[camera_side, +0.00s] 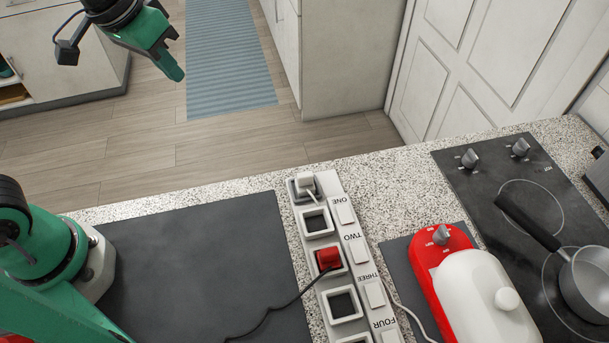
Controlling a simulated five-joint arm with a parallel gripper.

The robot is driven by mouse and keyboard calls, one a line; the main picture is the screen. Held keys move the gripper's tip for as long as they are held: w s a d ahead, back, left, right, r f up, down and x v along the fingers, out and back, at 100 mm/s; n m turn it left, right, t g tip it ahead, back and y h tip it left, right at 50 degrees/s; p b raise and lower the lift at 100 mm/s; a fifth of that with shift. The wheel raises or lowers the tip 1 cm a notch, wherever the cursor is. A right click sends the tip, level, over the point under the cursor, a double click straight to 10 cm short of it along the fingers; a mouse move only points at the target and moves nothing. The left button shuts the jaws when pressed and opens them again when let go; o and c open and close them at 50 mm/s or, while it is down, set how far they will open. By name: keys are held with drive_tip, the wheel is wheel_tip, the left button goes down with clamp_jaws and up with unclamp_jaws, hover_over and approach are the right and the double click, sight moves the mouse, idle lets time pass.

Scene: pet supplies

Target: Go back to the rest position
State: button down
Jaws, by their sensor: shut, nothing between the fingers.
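My gripper (172,62) is green and hangs in the air at the upper left of the side view. It is shut and holds nothing. It is high and well apart from the counter and everything on it.
A white power strip (347,233) with numbered sockets lies on the speckled counter (405,185). A dark mat (200,265), a red and white appliance (475,285), a hob (525,190) and a saucepan (585,283) are nearby.

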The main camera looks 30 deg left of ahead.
drive_tip(key=s+a+f+t+y, duration=0.1)
drive_tip(key=s+a, duration=0.7)
drive_tip(key=a, duration=0.1)
drive_tip(key=shift+f+n+t, duration=0.3)
drive_tip(key=shift+n+t, duration=0.1)
